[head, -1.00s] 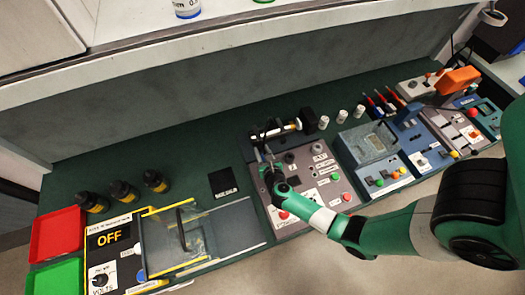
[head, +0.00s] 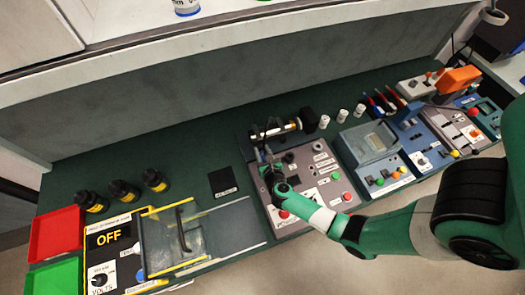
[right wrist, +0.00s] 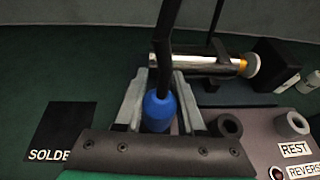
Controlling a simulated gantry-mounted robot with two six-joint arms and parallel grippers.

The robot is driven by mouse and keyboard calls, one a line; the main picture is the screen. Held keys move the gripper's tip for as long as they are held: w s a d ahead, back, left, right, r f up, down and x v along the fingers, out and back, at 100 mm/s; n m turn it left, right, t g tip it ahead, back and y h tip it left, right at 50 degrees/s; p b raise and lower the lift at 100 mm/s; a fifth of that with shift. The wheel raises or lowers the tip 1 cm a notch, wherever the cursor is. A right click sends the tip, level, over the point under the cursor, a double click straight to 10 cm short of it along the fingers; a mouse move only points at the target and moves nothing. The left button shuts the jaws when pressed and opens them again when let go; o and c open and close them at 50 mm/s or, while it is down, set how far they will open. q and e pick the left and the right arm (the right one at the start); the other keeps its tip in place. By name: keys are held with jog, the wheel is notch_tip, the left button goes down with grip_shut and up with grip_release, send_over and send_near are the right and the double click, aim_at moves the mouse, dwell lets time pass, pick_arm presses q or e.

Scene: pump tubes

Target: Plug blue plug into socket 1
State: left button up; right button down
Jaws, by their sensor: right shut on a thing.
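The blue plug (right wrist: 158,108) is between the fingers of my right gripper (right wrist: 160,104) in the right wrist view, with a black cable rising from its top. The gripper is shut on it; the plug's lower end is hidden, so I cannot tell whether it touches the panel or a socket. In the head view my right gripper (head: 265,160) is over the left back part of the grey pump panel (head: 262,188). My left gripper is not in view.
Small white vials (head: 342,116) and a grey-blue device (head: 368,142) stand to the right. A dark SOLDER pad (right wrist: 62,132) lies left. Green mat (head: 150,150) is free behind it.

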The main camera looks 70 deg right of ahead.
jog(key=shift+f+b, duration=1.4)
jog(key=shift+f, duration=0.25)
jog(key=shift+c, duration=2.2)
grip_release()
jog(key=shift+a, duration=0.1)
jog(key=shift+s+a+r, duration=0.25)
jog(key=shift+a, duration=0.05)
jog(key=p+v, duration=0.2)
jog(key=v, duration=0.8)
jog(key=shift+s+a+p, duration=0.2)
jog(key=shift+s+p, duration=0.1)
jog(key=shift+p, duration=0.05)
jog(key=shift+w+r, duration=0.1)
jog(key=shift+w, duration=0.05)
